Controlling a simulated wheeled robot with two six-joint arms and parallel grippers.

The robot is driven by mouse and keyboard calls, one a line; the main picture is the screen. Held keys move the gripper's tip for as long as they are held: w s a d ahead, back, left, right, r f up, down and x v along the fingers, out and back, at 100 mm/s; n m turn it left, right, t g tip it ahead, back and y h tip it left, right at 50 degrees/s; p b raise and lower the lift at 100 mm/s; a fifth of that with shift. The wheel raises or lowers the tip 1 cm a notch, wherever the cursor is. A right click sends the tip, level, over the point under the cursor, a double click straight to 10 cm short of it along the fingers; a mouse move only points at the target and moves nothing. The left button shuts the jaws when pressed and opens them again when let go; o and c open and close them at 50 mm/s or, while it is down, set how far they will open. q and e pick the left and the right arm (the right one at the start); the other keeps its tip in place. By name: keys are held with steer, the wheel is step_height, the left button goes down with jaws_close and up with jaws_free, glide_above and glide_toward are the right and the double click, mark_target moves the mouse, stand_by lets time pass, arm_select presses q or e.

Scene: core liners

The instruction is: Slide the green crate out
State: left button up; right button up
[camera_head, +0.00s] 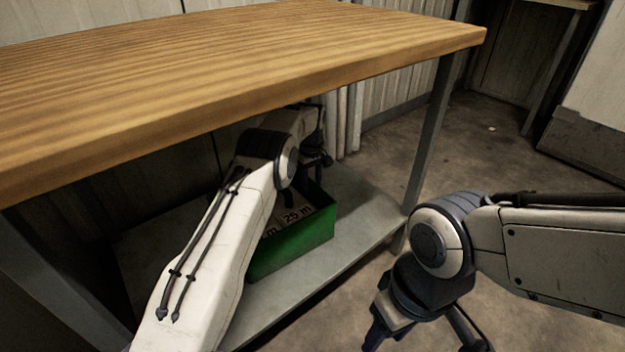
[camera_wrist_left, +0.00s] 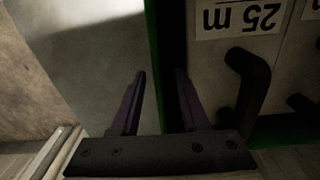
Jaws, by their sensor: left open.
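The green crate (camera_head: 292,250) sits on the grey lower shelf under the wooden table, partly behind my left arm. Boxes labelled "25 m" (camera_head: 298,214) with dark handles are in it. My left gripper (camera_head: 318,160) is under the tabletop at the crate's far end, mostly in shadow. In the left wrist view its two dark fingers (camera_wrist_left: 160,102) are apart. The crate's green wall (camera_wrist_left: 152,50) shows between them; I cannot tell whether they touch it. My right gripper (camera_head: 422,335) hangs outside the table, its tips cut off by the picture's lower edge.
The wooden tabletop (camera_head: 240,65) hangs over the crate and my left arm. A grey table leg (camera_head: 430,140) stands right of the crate. The lower shelf (camera_head: 345,225) is bare around the crate's near right side.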

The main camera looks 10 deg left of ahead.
arm_select(q)
step_height(320, 180, down, 2)
steer(key=shift+f+b, duration=0.15)
steer(key=shift+b, duration=0.2)
jaws_close()
steer(key=shift+s, duration=0.1)
stand_by(1.1)
